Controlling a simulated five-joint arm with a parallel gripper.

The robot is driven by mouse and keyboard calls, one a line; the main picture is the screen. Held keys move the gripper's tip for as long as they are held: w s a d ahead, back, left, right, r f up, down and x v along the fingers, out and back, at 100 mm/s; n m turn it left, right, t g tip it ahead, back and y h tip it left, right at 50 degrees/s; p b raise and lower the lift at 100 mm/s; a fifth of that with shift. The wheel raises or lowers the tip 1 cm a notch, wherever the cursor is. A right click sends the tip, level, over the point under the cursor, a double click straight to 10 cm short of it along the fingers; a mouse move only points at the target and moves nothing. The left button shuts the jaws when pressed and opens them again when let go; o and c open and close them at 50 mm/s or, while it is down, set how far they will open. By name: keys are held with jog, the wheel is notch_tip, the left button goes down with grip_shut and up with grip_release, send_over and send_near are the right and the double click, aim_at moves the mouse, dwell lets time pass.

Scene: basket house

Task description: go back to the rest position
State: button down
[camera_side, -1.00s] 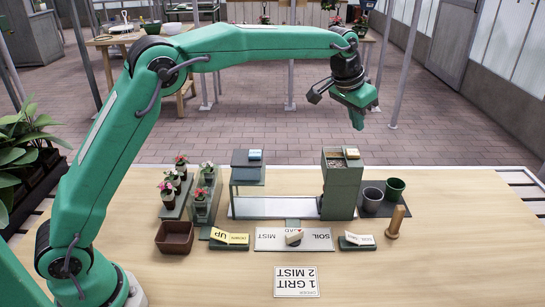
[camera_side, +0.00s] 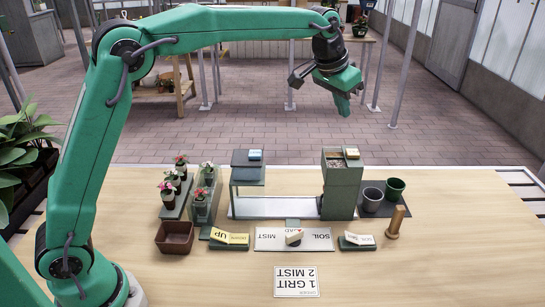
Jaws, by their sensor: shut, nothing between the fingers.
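My gripper (camera_side: 340,97) hangs at the end of my raised green arm, high above the far side of the table and well clear of everything on it. It points downward, and its fingers are shut with nothing between them.
On the wooden table (camera_side: 420,270) stand a green dispenser box (camera_side: 341,190), a dark raised stand (camera_side: 248,168), two pots (camera_side: 395,189), a wooden peg (camera_side: 396,222), potted flowers (camera_side: 181,166), and a brown tray (camera_side: 175,238). A printed card (camera_side: 297,282) lies in front. The table's front right is clear.

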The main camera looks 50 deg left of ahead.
jog(key=s+a+r, duration=0.4)
jog(key=s+a, duration=0.1)
jog(key=s, duration=0.4)
jog(key=s+a+f+n, duration=0.1)
jog(key=s+a+f, duration=0.2)
jog(key=s, duration=1)
jog(key=s+a+f+n+t+y, duration=0.1)
jog(key=s+a+f, duration=0.3)
jog(key=s, duration=1)
jog(key=shift+a+f+n, duration=0.15)
jog(key=shift+f+n, duration=0.15)
jog(key=shift+f, duration=0.65)
